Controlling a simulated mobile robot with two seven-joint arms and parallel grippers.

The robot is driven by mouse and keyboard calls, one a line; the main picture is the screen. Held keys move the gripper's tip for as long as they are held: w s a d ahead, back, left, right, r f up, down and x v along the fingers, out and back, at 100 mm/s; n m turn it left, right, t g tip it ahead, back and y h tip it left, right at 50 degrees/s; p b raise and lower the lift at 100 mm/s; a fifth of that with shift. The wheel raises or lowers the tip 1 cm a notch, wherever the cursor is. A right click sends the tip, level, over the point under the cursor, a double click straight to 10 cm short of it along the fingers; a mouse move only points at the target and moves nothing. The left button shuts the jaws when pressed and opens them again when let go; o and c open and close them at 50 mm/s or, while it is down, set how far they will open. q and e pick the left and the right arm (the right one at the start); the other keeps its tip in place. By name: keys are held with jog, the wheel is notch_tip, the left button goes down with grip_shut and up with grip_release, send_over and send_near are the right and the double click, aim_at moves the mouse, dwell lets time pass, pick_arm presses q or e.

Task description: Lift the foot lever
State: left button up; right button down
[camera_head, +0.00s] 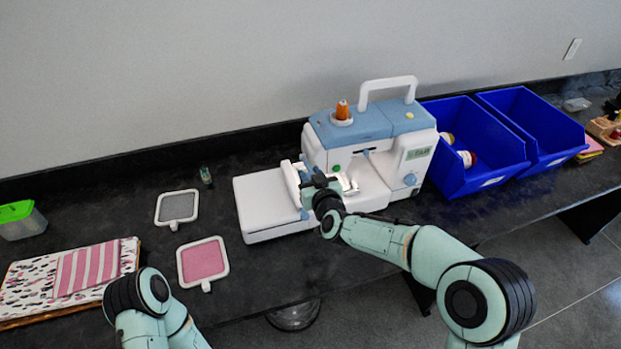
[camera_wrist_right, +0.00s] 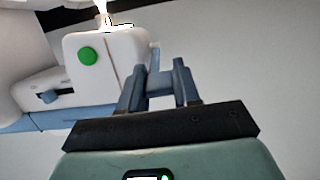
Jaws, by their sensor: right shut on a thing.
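The white and blue sewing machine (camera_head: 375,128) stands upright on the dark counter. My right gripper (camera_head: 306,184) is at the machine's needle area, beside its white head. In the right wrist view my right gripper (camera_wrist_right: 160,82) has its two blue-grey fingers close together, shut on a small part that I take to be the foot lever. The lever itself is mostly hidden by the fingers. The green button (camera_wrist_right: 88,56) on the machine's head is left of the fingers there, near a bright lamp. My left arm shows at the lower left, but its gripper is out of view.
Blue bins (camera_head: 468,148) stand right of the machine. Left of it lie a grey framed swatch (camera_head: 177,207), a pink framed swatch (camera_head: 203,261) and a small bottle (camera_head: 206,175). Folded fabric (camera_head: 98,270) and a green-lidded box (camera_head: 22,222) are farther left. The wall is behind.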

jog(key=c, duration=0.8)
grip_release()
jog(key=shift+r, duration=0.55)
jog(key=shift+f, duration=0.15)
jog(key=shift+s+d, duration=0.2)
jog(key=shift+s, duration=0.35)
pick_arm(q)
jog(key=f+b, duration=0.1)
jog(key=s+f+b, duration=0.1)
jog(key=f, duration=0.1)
jog(key=shift+s+b, duration=0.2)
jog(key=shift+b, duration=0.1)
pick_arm(e)
jog(key=v, duration=1.2)
jog(key=shift+s, duration=0.2)
